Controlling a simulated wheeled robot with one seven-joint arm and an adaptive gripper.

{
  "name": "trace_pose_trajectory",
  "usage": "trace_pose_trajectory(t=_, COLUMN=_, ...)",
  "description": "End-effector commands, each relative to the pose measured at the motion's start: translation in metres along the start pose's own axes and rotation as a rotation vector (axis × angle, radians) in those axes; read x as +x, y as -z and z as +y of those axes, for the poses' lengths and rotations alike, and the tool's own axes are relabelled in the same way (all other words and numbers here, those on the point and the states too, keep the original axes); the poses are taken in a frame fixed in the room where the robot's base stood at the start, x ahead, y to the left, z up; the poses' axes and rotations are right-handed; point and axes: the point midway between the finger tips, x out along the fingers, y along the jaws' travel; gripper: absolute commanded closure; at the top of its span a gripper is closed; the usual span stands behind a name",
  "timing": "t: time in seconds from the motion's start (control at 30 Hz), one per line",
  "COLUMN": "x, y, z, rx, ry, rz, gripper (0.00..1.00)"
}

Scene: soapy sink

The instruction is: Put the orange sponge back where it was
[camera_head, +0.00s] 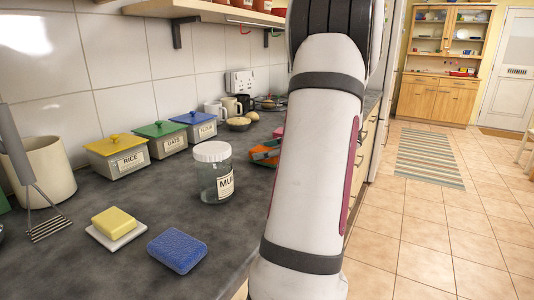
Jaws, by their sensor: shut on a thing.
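The orange sponge (258,156) shows only in part on the dark worktop, just left of my arm and to the right behind the glass jar. A dark grey piece crosses it, which looks like a finger of my gripper (268,152). The gripper is shut on the sponge. My white arm hides most of the gripper and the sponge's right side. I cannot tell whether the sponge touches the worktop. A blue sponge (177,250) lies at the front, and a yellow sponge (114,222) sits on a white dish (118,242) beside it.
A white-lidded labelled jar (213,180) stands mid-worktop. The RICE (118,157), OATS (162,141) and FLOUR (195,127) canisters line the wall. A cream crock (43,170) stands left. Mugs and a bowl (238,124) are farther back. Worktop around the blue sponge is clear.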

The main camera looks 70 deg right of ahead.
Motion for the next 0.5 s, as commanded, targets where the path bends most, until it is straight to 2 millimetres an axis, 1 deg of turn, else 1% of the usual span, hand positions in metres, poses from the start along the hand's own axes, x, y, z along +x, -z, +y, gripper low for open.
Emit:
trace_pose_trajectory(t=0.1, x=0.0013, y=0.0027, z=0.0002, rx=0.000, ry=0.000, rz=0.000, gripper=0.65)
trace_pose_trajectory(t=0.13, x=0.0014, y=0.0029, z=0.0002, rx=0.000, ry=0.000, rz=0.000, gripper=0.49)
trace_pose_trajectory(t=0.17, x=0.0011, y=0.0025, z=0.0001, rx=0.000, ry=0.000, rz=0.000, gripper=0.42)
trace_pose_trajectory(t=0.2, x=0.0011, y=0.0024, z=0.0001, rx=0.000, ry=0.000, rz=0.000, gripper=0.33)
trace_pose_trajectory(t=0.23, x=0.0011, y=0.0024, z=0.0002, rx=0.000, ry=0.000, rz=0.000, gripper=0.31)
trace_pose_trajectory(t=0.5, x=0.0009, y=0.0021, z=0.0002, rx=0.000, ry=0.000, rz=0.000, gripper=0.31)
